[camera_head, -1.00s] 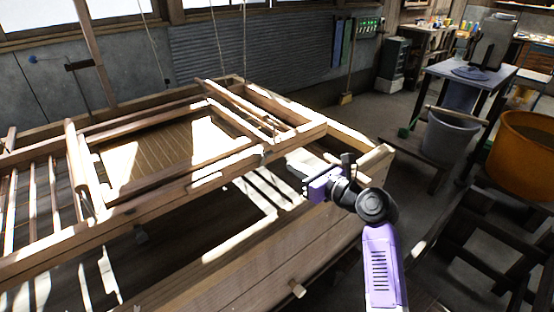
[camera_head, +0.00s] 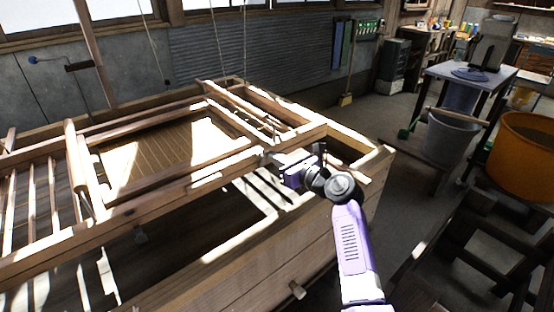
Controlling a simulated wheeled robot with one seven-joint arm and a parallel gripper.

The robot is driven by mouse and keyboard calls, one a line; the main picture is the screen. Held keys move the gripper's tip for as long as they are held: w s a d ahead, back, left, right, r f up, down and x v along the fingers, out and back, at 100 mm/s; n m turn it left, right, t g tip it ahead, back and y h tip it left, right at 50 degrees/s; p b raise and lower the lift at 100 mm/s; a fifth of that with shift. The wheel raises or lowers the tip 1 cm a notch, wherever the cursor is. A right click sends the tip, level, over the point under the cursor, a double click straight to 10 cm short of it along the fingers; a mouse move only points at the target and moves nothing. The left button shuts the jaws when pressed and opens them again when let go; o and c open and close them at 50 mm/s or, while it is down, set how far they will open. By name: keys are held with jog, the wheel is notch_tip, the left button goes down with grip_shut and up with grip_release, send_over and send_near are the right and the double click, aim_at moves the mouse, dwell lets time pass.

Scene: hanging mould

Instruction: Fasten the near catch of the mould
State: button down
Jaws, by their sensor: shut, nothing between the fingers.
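The mould (camera_head: 170,202) is a wooden frame with a fine ribbed screen (camera_head: 150,158), hanging on cords over a wooden vat (camera_head: 235,275). My gripper (camera_head: 274,160) is shut with nothing in it. Its tip is at the near right part of the mould's frame, close to a small pale metal piece that may be the near catch; my gripper partly covers that spot. I cannot tell whether the fingers touch it or whether the catch is fastened.
A grey bucket (camera_head: 449,140) and an orange tub (camera_head: 522,158) stand to the right. Dark wooden trestles (camera_head: 465,245) are at the lower right.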

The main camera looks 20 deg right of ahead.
jog(key=shift+g, duration=0.6)
jog(key=shift+w+a+r+p, duration=0.2)
jog(key=shift+w+r+p, duration=0.35)
jog(key=shift+p, duration=0.9)
jog(key=shift+w+a+r+p, duration=0.3)
jog(key=shift+w+p, duration=0.4)
jog(key=shift+p, duration=0.75)
jog(key=shift+w+a+r+p, duration=0.15)
jog(key=shift+w+r+p, duration=0.45)
jog(key=shift+p, duration=0.85)
